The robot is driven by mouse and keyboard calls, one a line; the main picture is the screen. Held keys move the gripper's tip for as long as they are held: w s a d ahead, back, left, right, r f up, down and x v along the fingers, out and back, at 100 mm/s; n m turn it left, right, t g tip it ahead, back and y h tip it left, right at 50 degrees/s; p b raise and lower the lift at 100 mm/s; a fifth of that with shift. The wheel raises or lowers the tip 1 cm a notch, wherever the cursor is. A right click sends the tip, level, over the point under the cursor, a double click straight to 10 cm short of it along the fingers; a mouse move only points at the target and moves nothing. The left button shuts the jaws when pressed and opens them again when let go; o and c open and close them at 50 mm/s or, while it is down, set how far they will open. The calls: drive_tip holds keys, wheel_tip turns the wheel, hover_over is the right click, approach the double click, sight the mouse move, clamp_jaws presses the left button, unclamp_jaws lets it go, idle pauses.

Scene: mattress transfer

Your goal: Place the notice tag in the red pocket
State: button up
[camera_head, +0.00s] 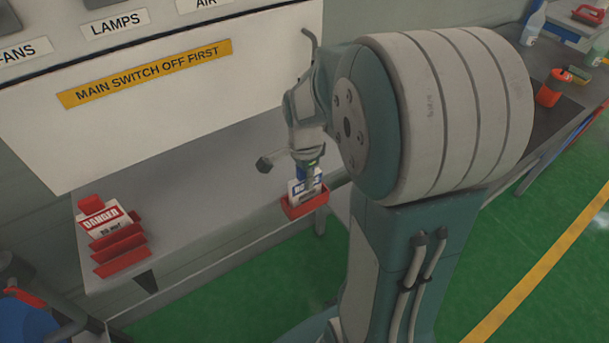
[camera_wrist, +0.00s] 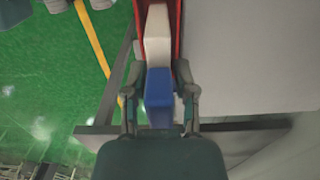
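In the wrist view, the tag's blue upper part (camera_wrist: 158,98) lies between the fingertips of my gripper (camera_wrist: 160,75), with little gap on either side. The white part of the tag reaches up between the walls of the red pocket (camera_wrist: 180,50).
A red holder (camera_head: 122,253) with a white DANGER tag (camera_head: 108,221) stands at the table's left. A white panel with labels rises behind. An orange-red container (camera_head: 549,92) and bottles stand on the far-right bench. Green floor lies in front.

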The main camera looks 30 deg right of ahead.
drive_tip(key=shift+r, duration=0.1)
idle(0.3)
wheel_tip(320, 180, up, 12)
drive_tip(key=shift+f, duration=0.1)
drive_tip(key=shift+s+a+r, duration=0.15)
drive_tip(key=shift+a+r, duration=0.05)
drive_tip(key=shift+r, duration=0.1)
drive_tip(key=s+a+r+n+t, duration=0.1)
drive_tip(key=s+a+n+t, duration=0.4)
drive_tip(key=s+a+n, duration=0.5)
drive_tip(key=s+n, duration=0.2)
drive_tip(key=n, duration=0.5)
drive_tip(key=shift+s+r+n+t, duration=0.15)
drive_tip(key=shift+r+n+t, duration=0.15)
drive_tip(key=shift+a, duration=0.15)
